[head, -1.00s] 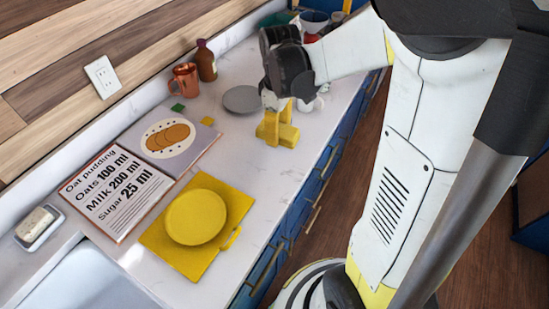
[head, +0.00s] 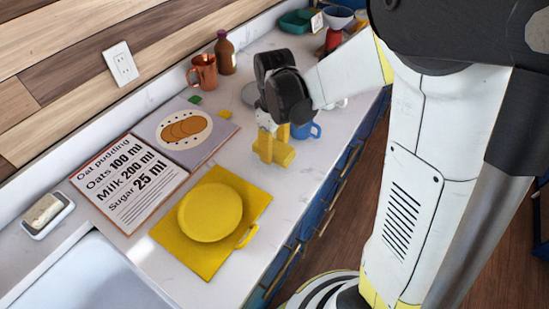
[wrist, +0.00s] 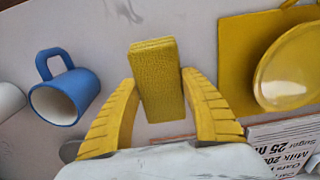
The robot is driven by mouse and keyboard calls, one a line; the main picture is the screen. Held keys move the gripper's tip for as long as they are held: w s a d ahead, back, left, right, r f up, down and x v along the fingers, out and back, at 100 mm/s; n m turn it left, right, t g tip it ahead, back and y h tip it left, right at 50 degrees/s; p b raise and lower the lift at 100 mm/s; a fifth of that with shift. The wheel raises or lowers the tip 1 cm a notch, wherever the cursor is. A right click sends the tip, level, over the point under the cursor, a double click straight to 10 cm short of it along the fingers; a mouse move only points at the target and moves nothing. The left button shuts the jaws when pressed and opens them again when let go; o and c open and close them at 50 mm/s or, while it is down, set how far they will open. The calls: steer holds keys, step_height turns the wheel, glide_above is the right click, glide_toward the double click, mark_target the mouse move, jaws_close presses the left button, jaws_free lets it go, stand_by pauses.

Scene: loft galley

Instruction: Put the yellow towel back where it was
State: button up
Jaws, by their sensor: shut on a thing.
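The yellow towel (wrist: 158,88) is a folded, textured block between the fingers of my gripper (wrist: 158,80) in the wrist view. My gripper is shut on it. In the head view my gripper (head: 272,152) holds the towel (head: 286,155) at the counter, beyond the yellow mat (head: 186,250). Yellow fingers and yellow towel blend there, so I cannot tell whether the towel touches the counter. A yellow plate (head: 210,212) lies on the flat mat, with a yellow handle-like loop (head: 246,236) at its right edge.
A blue mug (wrist: 62,95) is close to my gripper; it also shows in the head view (head: 309,131). An open recipe book (head: 130,185), copper mug (head: 204,72), brown bottle (head: 225,52) and grey plate (head: 250,94) stand around. Bare counter (head: 228,165) lies between gripper and book.

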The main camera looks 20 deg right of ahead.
mark_target(274, 157)
steer(key=shift+f+b, duration=0.65)
steer(key=shift+f, duration=1.1)
steer(key=shift+f, duration=0.1)
steer(key=shift+f, duration=0.15)
steer(key=o, duration=1.2)
